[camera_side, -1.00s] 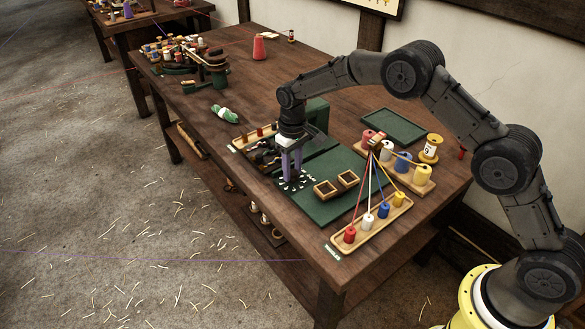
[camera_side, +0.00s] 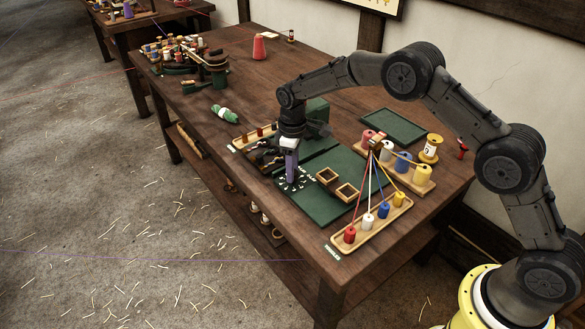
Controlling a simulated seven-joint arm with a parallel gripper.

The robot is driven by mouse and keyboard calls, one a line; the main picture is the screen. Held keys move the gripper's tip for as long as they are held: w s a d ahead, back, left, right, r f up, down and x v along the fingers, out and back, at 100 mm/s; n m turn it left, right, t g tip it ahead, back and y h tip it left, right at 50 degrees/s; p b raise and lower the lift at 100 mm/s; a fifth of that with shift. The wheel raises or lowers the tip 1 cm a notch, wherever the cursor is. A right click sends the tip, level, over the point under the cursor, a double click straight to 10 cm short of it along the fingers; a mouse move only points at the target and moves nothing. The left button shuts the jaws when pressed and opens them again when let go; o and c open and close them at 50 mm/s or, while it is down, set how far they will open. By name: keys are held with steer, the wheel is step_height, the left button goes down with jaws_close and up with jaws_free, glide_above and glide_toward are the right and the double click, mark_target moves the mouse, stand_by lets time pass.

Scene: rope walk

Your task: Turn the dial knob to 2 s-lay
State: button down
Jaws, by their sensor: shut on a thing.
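The dial face (camera_side: 305,182) is a dark panel with white marks around it on the green machine plate. My gripper (camera_side: 290,181) points straight down over the dial, its purple fingers at the middle of the marks. It is shut on the knob, which the fingers hide. The mark the knob points to is too small and covered to read.
Two small wooden frames (camera_side: 346,193) lie right of the dial. A wooden tray (camera_side: 341,242) holds bobbins with coloured strands running up to a post. A rack of spools (camera_side: 420,187) and a green tray (camera_side: 394,126) stand behind.

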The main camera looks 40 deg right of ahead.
steer(key=shift+r, duration=0.1)
steer(key=c, duration=0.5)
jaws_free()
step_height(320, 180, up, 14)
stand_by(0.3)
